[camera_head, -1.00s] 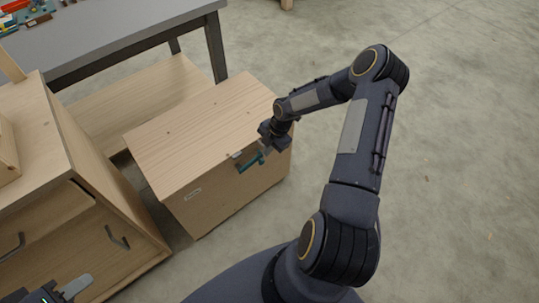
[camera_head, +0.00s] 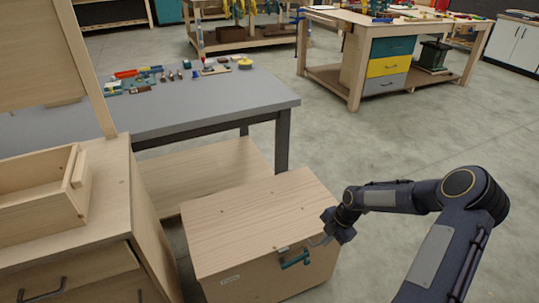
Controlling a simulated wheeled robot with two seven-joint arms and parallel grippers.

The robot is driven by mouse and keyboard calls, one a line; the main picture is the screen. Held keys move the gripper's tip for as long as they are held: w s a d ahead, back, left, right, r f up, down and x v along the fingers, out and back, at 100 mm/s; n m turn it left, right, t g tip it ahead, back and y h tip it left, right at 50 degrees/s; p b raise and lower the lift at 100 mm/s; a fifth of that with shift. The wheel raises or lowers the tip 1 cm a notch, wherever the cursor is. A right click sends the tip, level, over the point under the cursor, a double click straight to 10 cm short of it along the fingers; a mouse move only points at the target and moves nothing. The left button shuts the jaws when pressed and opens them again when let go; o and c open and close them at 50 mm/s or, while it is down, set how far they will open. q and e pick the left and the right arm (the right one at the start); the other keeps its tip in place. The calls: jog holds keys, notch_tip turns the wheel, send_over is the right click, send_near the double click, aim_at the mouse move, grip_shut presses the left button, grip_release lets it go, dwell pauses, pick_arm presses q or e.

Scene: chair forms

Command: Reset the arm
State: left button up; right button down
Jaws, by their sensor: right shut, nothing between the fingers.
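My right gripper (camera_head: 318,242) is shut and empty at the top front edge of a low wooden box (camera_head: 250,222), near its right end. A teal handle or latch (camera_head: 294,259) on the front of the box is just below and left of the fingers. I cannot tell whether the fingers touch the box. My right arm reaches in from the lower right, bent at the elbow. My left gripper does not show.
A wooden cabinet (camera_head: 112,200) with an open tray (camera_head: 40,212) on it stands at the left. A grey-topped table (camera_head: 215,103) with small parts is behind the box. A workbench (camera_head: 345,88) with coloured drawers stands farther back. The concrete floor (camera_head: 400,140) between is open.

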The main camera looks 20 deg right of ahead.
jog(key=s+a+r+m+h+p, duration=0.1)
jog(key=s+a+r+m+p, duration=0.15)
jog(key=r, duration=0.65)
jog(key=s+a+r+m+t+p, duration=0.1)
jog(key=s+a+r+m+p, duration=0.2)
jog(key=r, duration=0.5)
jog(key=s+a+r+m+h+p, duration=0.15)
jog(key=r+m, duration=0.25)
jog(key=r, duration=0.5)
jog(key=s+a+r+m+t+y+p, duration=0.1)
jog(key=s+a+r+m+p, duration=0.1)
jog(key=s+a+r+m, duration=0.3)
jog(key=s+a+r+m+t+y+p, duration=0.2)
jog(key=s+r+m, duration=0.5)
jog(key=s, duration=0.4)
jog(key=a+p, duration=0.1)
jog(key=a, duration=0.1)
jog(key=shift+s+a+m, duration=0.2)
jog(key=shift+a+m, duration=0.15)
